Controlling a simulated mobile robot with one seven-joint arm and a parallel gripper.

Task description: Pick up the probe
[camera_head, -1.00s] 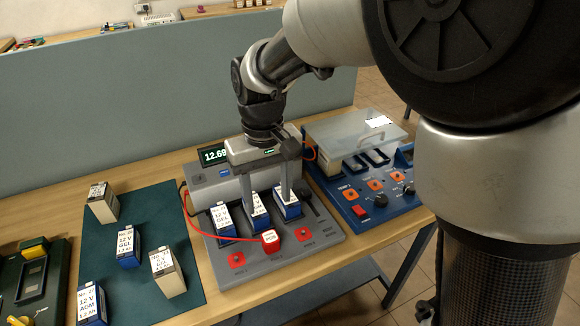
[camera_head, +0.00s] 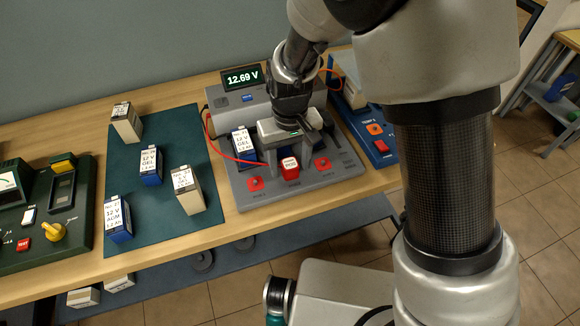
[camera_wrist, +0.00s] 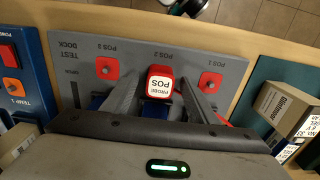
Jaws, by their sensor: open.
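The probe (camera_head: 289,169) is a small red block with a white top label. It sits upright at the middle position of the grey test dock (camera_head: 335,178), and a red cable runs from the dock's left side toward it. In the wrist view the probe (camera_wrist: 160,84) reads "PROBE POS" and lies between the two finger tips. My gripper (camera_head: 287,160) is open and low over the dock. In the wrist view my gripper (camera_wrist: 160,80) has one finger on each side of the probe, with gaps visible. Whether the fingers touch it is unclear.
Red sockets (camera_head: 255,184) flank the probe on the dock. A blue battery (camera_head: 241,142) stands in the dock left of my gripper; others are mostly hidden. A display (camera_head: 242,77) reads 12.69 V. Several batteries stand on the green mat (camera_head: 170,220). A blue tester (camera_head: 378,143) is at right.

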